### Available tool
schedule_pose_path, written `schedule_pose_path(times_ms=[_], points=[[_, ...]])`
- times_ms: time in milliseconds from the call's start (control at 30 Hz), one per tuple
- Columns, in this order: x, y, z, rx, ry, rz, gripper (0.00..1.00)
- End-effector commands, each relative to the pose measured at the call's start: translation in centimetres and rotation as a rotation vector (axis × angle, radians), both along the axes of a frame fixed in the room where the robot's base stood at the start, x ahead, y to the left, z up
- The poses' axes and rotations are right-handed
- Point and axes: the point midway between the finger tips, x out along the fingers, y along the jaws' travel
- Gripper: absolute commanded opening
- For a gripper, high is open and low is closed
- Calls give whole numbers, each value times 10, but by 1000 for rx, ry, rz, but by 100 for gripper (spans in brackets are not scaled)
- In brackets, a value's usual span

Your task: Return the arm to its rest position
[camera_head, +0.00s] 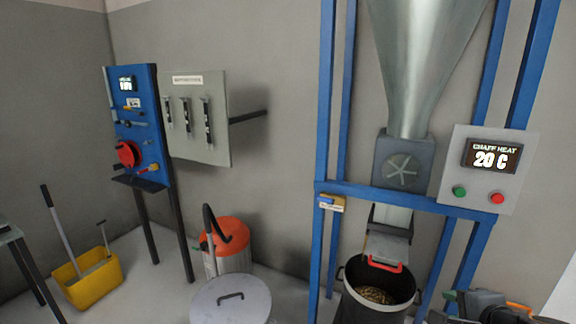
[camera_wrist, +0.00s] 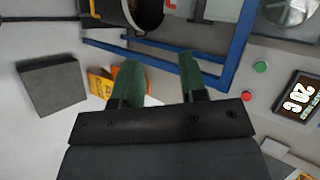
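My gripper (camera_wrist: 160,80) shows in the wrist view with two green fingers spread apart. Nothing is held between them. In the head view, part of my arm (camera_head: 492,306) shows at the bottom right corner, low beside the blue frame. Most of the arm is out of view.
A blue frame (camera_head: 400,196) carries a metal hopper (camera_head: 420,60) and a control box (camera_head: 487,170) reading 20 C. A black bucket (camera_head: 362,305) holding brown material stands below. A round lid (camera_head: 230,300), an orange-topped bin (camera_head: 228,240) and a yellow bucket (camera_head: 88,280) stand left.

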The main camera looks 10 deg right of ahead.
Motion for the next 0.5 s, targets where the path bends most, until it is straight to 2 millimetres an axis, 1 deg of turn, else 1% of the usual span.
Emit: schedule_pose_path(times_ms=[167,267,367,500], points=[[9,36,-16,-52,219,199,39],[15,63,-22,-130,370,372,39],[21,91,-23,-254,517,577,39],[31,127,-15,-482,658,863,39]])
